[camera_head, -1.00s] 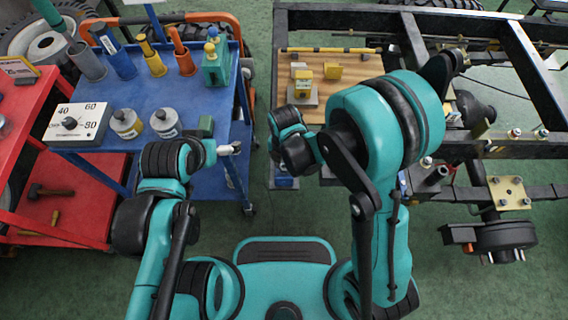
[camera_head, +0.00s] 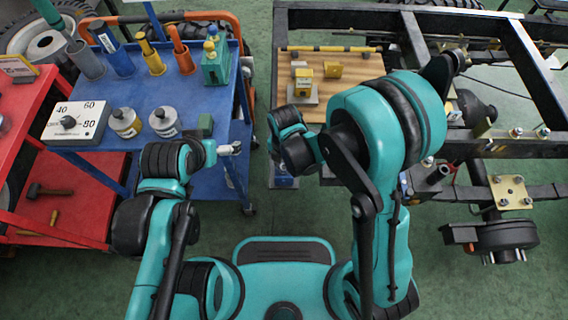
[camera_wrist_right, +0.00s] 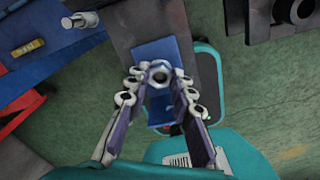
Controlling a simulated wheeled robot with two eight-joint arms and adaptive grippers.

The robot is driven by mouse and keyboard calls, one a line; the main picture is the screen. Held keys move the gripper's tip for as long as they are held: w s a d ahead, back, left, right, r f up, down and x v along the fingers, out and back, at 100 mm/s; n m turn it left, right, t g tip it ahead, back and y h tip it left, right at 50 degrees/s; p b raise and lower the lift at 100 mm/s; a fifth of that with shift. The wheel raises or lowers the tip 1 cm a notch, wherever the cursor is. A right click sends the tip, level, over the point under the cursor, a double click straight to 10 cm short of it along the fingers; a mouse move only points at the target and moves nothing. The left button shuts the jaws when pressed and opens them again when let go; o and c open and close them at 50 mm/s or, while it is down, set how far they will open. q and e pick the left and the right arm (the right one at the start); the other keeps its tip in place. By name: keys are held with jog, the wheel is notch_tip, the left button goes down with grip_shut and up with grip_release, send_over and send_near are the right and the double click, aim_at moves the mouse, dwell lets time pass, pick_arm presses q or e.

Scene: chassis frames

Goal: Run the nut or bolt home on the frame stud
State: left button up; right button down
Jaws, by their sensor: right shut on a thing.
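My right gripper (camera_wrist_right: 158,85) shows in the right wrist view, its two fingers closed at the tips around a light metal nut (camera_wrist_right: 158,73) with a dark round hole. In the head view, the right wrist and forearm hide its fingertips and the nut. My left gripper (camera_head: 230,148) is beside the right edge of the blue cart; its fingers are too small to read. The dark chassis frame (camera_head: 455,20) fills the right side of the head view. Bright studs or nuts (camera_head: 515,132) show on it, but I cannot tell which is the frame stud.
The blue cart (camera_head: 105,165) holds bottles, coloured holders and a dial box (camera_head: 76,122). A red cart (camera_head: 80,213) is at far left. A wooden board (camera_head: 350,68) lies by the frame. A brass plate (camera_head: 510,203) and dark drum (camera_head: 505,236) jut out at right.

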jog(key=shift+f, duration=0.4)
dwell(0.6)
jog(key=c, duration=1.9)
grip_release()
grip_shut()
jog(key=m, duration=0.6)
jog(key=shift+m, duration=0.3)
jog(key=m, duration=0.4)
jog(key=shift+m, duration=0.7)
